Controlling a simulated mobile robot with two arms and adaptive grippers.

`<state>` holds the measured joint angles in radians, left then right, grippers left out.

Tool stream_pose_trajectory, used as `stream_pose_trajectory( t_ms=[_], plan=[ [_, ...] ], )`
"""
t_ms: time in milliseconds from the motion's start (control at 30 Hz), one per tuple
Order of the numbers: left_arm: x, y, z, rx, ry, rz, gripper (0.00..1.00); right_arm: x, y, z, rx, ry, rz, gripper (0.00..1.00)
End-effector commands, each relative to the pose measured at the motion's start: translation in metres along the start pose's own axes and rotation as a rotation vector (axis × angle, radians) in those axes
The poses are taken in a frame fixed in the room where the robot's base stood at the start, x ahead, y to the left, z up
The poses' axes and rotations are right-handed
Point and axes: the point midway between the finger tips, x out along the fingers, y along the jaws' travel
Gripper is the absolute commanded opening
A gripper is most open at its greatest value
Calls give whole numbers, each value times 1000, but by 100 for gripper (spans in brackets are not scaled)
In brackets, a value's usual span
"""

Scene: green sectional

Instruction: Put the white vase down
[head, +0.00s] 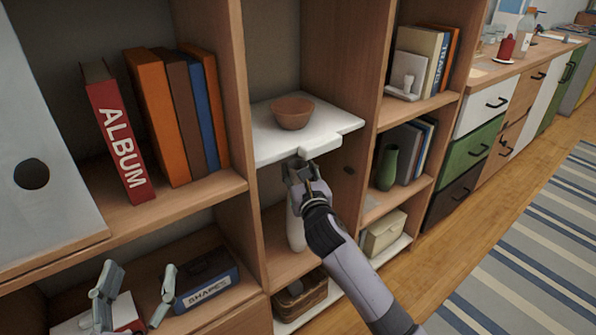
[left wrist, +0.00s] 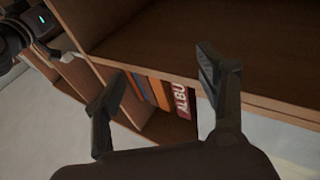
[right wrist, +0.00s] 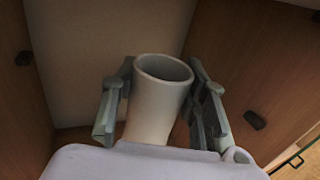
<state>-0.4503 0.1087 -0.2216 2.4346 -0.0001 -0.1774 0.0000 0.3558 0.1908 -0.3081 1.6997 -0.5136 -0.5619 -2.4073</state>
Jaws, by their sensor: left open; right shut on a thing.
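The white vase (head: 295,228) is upright in the middle compartment of the bookcase, mostly hidden behind my right gripper and arm. Its base is close to the compartment's wooden floor (head: 283,264); I cannot tell whether it touches. My right gripper (head: 307,178) is shut on the vase. In the right wrist view the vase (right wrist: 155,108) stands between the two fingers, its open mouth facing up.
A white shelf board (head: 335,122) with a brown bowl (head: 292,112) juts out just above my right gripper. Wooden side panels bound the compartment. A wicker basket (head: 301,297) is below, a green vase (head: 387,168) to the right, and a red album (head: 120,140) to the left.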

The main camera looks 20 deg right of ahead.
Motion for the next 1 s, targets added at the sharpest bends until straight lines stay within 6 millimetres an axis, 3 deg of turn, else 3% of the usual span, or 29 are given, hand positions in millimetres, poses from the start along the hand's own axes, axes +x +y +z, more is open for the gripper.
stream_pose_trajectory(
  t_ms=[200, 233, 500, 867, 1000],
  plan=[
    [0, 0, -1, 0, 3, 0, 66, 0, 0, 3, 0, -9, 2, 0],
    [0, 0, -1, 0, 5, 0, 66, 0, 0, -1, 0, 0, 0, 42],
    [0, 0, -1, 0, 4, 0, 66, 0, 0, -1, 0, 0, 0, 60],
    [0, 0, 0, 0, -2, -1, 66, -1, 0, 0, 0, 1, 0, 60],
    [-2, -2, 15, 1, -93, -4, 66, -14, 0, 0, -2, 2, -1, 60]
  ],
)
